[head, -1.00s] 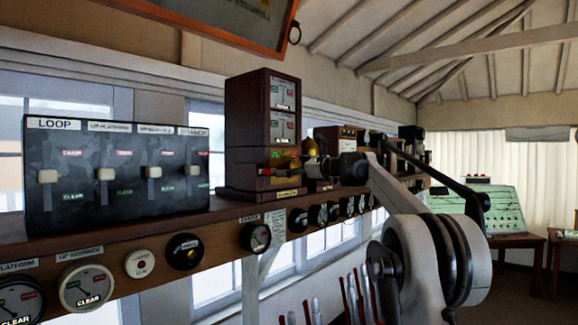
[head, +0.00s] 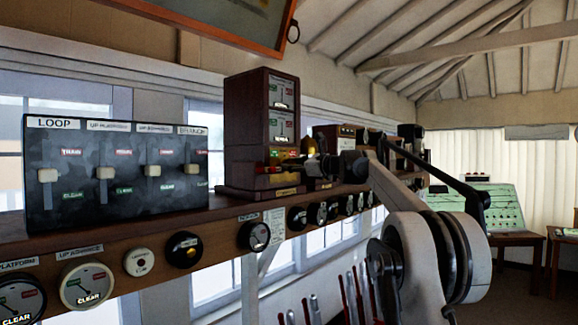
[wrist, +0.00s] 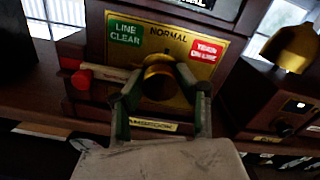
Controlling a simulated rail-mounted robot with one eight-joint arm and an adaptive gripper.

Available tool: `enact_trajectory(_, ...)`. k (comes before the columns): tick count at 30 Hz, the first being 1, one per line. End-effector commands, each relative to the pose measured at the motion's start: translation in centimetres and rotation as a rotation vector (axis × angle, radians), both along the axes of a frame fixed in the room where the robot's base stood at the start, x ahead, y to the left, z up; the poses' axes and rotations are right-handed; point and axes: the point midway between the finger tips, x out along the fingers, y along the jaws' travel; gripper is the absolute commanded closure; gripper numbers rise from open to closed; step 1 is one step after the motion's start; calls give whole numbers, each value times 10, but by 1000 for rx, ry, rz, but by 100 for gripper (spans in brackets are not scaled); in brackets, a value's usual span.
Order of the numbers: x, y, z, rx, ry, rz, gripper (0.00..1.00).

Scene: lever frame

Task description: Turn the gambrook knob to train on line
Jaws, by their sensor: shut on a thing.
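The Gambrook instrument (head: 250,140) is a dark wooden case on the shelf, with a yellow plate at its front. In the wrist view the plate (wrist: 170,37) carries a green LINE CLEAR label at left, NORMAL at the top and a red TRAIN ON LINE label at right. The round brass knob (wrist: 158,82) sits below the labels. My gripper (wrist: 160,88) is shut on the knob, a finger on each side. In the head view it reaches the case from the right (head: 312,165).
A dark box of several switches (head: 118,170) stands left on the shelf (head: 225,208). A neighbouring dark case with a brass piece (wrist: 290,60) is close at right. Round dials line the shelf front; levers (head: 315,308) stand below.

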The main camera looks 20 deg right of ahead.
Motion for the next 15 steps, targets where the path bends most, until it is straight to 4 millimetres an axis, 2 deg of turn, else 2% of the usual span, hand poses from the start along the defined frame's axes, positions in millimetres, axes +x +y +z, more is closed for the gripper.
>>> enact_trajectory(11,2,2,5,15,-1,-4,94)
enact_trajectory(15,2,2,6,103,40,-3,94)
